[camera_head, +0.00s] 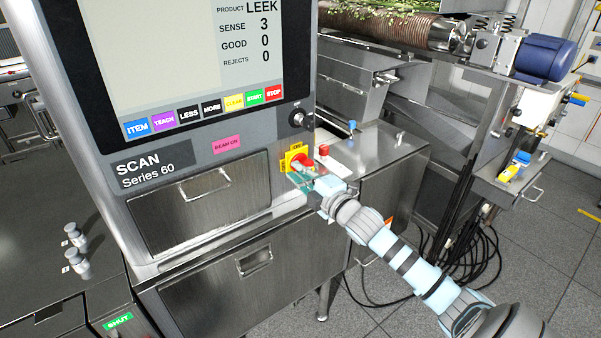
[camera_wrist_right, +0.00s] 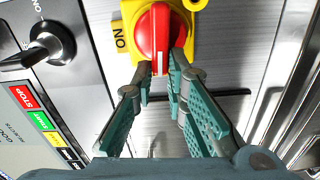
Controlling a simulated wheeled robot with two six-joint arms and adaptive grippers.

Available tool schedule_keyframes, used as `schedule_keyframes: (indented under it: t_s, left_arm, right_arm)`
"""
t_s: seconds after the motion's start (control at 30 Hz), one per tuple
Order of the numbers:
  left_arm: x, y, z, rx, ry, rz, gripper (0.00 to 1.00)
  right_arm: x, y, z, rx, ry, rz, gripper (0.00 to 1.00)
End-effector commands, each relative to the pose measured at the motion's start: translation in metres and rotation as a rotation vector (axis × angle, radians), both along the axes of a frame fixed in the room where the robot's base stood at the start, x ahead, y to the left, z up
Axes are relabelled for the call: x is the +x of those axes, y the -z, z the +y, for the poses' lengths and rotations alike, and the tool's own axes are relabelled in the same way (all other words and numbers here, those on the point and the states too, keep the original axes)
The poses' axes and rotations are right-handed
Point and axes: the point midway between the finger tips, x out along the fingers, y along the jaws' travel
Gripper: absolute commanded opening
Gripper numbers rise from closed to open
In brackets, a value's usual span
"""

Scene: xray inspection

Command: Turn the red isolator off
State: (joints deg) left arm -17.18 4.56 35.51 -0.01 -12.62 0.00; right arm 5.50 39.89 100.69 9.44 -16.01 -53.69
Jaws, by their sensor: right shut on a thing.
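In the head view my right gripper (camera_head: 303,177) covers the lower part of the knob. My left gripper is out of view.
The key switch (camera_head: 298,119) is above the isolator. Coloured buttons (camera_head: 233,101) line the screen's lower edge. A steel box (camera_head: 365,148) with a red button (camera_head: 324,150) stands close to the right. Drawers with handles are below left. Cables (camera_head: 478,255) lie on the floor.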

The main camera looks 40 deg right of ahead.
Motion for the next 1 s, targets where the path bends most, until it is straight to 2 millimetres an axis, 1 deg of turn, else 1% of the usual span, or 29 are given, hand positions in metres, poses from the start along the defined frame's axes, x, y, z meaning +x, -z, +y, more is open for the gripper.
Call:
schedule_keyframes:
  t_s: [0.1,0.3,0.77,0.8,0.9,1.0]
  left_arm:
    - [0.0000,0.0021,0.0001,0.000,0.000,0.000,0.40]
    - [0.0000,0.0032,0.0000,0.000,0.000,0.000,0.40]
    - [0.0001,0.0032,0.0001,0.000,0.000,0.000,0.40]
    - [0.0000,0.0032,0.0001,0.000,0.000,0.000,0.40]
    - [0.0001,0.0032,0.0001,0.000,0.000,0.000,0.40]
    - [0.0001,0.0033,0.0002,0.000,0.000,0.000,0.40]
  right_arm:
    - [0.0005,-0.0004,-0.0001,-0.055,-0.001,-0.004,0.00]
    - [0.0006,0.0001,0.0000,-0.106,0.000,-0.004,0.00]
    - [0.0007,-0.0006,0.0000,-0.120,-0.001,-0.004,0.00]
    - [0.0007,-0.0006,0.0000,-0.120,-0.001,-0.004,0.18]
    - [0.0006,-0.0001,0.0002,-0.119,-0.001,-0.004,0.33]
    - [0.0005,0.0007,0.0003,-0.117,-0.001,-0.002,0.33]
